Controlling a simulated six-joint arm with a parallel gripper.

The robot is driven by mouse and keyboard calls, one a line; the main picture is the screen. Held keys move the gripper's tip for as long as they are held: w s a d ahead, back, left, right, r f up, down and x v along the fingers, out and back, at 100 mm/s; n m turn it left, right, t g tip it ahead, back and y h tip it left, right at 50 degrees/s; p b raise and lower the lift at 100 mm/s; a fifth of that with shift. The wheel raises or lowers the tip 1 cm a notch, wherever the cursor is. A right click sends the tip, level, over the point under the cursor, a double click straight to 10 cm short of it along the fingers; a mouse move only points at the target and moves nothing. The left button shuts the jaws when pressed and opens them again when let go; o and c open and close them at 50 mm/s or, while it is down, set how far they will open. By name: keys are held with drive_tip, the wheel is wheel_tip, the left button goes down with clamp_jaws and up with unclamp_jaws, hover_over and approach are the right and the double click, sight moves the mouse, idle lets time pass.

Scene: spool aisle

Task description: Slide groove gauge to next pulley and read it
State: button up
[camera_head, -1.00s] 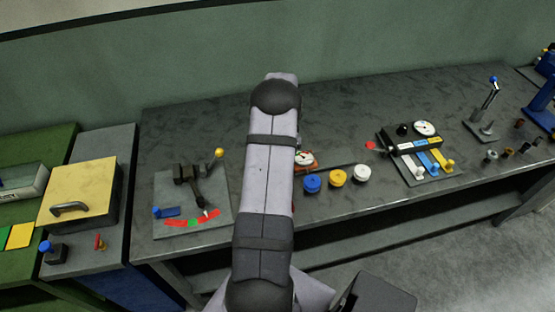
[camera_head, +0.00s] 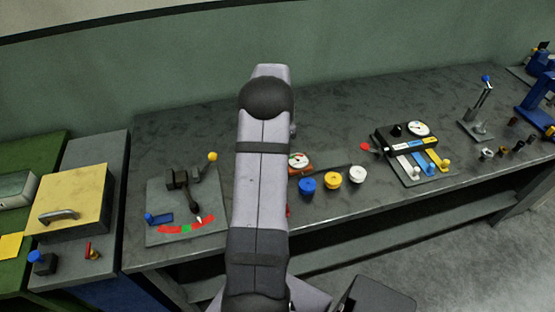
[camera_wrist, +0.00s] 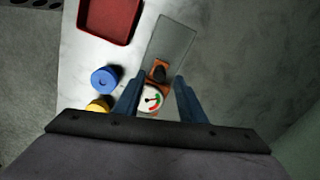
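The groove gauge (camera_wrist: 153,98) has an orange body, a round white dial with green and red marks, and a black knob (camera_wrist: 158,73). It sits at the near end of a flat grey strip (camera_wrist: 174,45). My gripper (camera_wrist: 159,78) has its two blue fingers apart on either side of the gauge, with gaps beside the knob. In the head view my arm hides the gripper, and the gauge dial (camera_head: 298,161) shows at the arm's right edge. The blue pulley (camera_head: 308,185), yellow pulley (camera_head: 332,180) and white pulley (camera_head: 357,174) stand in a row in front.
A red tray (camera_wrist: 106,20) lies beyond the blue pulley in the wrist view. A lever on a grey plate (camera_head: 188,210) is left of my arm. A black dial box with coloured keys (camera_head: 408,140) stands to the right. The bench behind the pulleys is mostly clear.

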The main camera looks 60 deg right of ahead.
drive_tip(key=shift+r, duration=1.1)
drive_tip(key=w+a+r+n, duration=0.1)
drive_tip(key=w+a+n, duration=0.25)
drive_tip(key=a, duration=0.35)
drive_tip(key=w+a+r+n, duration=0.2)
drive_tip(key=w+a+n, duration=0.1)
drive_tip(key=w+a, duration=0.3)
drive_tip(key=s+a+n, duration=0.2)
drive_tip(key=a+n, duration=0.9)
drive_tip(key=a, duration=1.2)
drive_tip(key=s+a+n, duration=0.6)
drive_tip(key=s+a, duration=0.2)
drive_tip(key=a, duration=0.2)
wheel_tip(320, 180, down, 16)
drive_tip(key=b, duration=1.5)
drive_tip(key=shift+r, duration=0.25)
